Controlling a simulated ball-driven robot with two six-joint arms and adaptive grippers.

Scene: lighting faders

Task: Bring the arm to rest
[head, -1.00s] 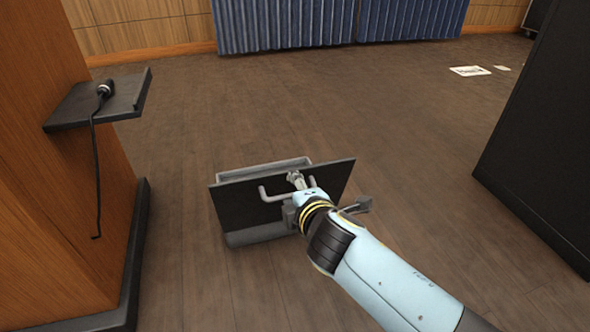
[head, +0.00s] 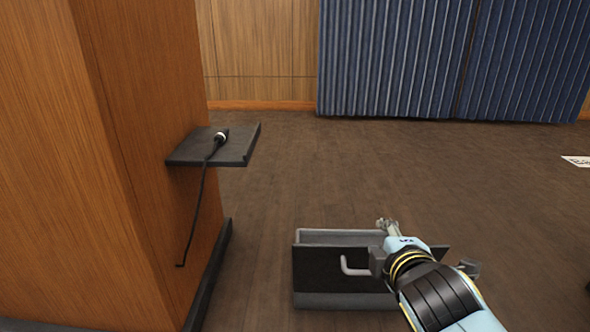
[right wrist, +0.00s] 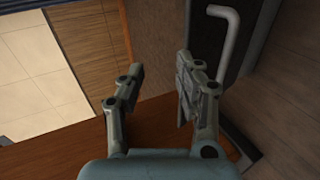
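My right arm comes in from the lower right of the head view. Its gripper (head: 386,224) is in front of the upper right part of a dark drawer-like box (head: 325,271) with a light grey handle (head: 348,266). In the right wrist view the two fingers of my right gripper (right wrist: 158,98) stand apart with nothing between them. The grey handle also shows there (right wrist: 229,35), beyond the right finger and apart from it. My left gripper is not in view.
A wooden cabinet (head: 110,180) stands at the left. A dark shelf (head: 240,150) juts from it and bears a microphone (head: 221,136) with a hanging cable. Blue curtains (head: 400,60) hang at the back. The brown floor between is mostly clear.

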